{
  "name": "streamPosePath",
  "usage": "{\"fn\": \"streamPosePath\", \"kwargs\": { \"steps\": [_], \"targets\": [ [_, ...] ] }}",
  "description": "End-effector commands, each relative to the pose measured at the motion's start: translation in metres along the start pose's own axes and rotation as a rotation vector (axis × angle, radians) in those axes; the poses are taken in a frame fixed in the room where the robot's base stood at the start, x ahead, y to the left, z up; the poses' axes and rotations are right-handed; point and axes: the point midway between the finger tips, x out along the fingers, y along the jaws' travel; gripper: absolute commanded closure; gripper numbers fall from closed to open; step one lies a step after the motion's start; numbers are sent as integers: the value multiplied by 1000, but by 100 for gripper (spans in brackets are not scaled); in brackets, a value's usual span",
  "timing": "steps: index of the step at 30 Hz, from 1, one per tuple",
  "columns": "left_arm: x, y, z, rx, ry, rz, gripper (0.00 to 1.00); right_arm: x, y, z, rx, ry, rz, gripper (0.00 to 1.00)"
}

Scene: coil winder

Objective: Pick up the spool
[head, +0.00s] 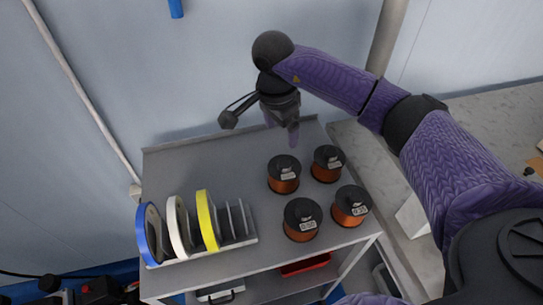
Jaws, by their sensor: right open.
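Several spools of copper-coloured wire with black flanges and small labels stand upright on the right part of a grey cart top (190,158). They are a back left spool (284,184), a back right spool (327,173), a front left spool (302,230) and a front right spool (350,216). My right gripper (283,136) is open, with its fingers pointing down above the back of the cart. It is behind the back left spool and apart from the spools, with nothing visible between its fingers. My left gripper does not show.
A rack (240,238) on the cart's left front holds a blue ring (141,235), a white ring (176,228) and a yellow ring (207,221). A red tray (305,266) shows on a lower shelf. The back left of the cart top is clear. A wall stands behind.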

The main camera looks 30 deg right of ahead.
Motion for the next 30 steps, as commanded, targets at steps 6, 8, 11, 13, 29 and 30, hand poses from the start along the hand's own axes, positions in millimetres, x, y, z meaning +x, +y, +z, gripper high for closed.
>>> {"fn": "streamPosePath", "kwargs": {
  "steps": [6, 8, 11, 13, 29, 30],
  "targets": [
    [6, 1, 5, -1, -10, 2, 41, 32, 1, 1, 0, -1, 4, 10],
    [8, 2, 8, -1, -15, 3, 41, 45, 1, 1, 1, -2, 5, 10],
    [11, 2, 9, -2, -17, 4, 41, 69, 3, 3, -1, -2, 5, 10],
    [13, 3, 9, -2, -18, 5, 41, 83, 4, 4, 0, -2, 5, 10],
    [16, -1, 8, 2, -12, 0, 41, 99, 3, 3, 0, 0, 0, 48],
    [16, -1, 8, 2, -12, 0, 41, 99, 3, 3, 0, 0, 0, 56]
  ]
}}
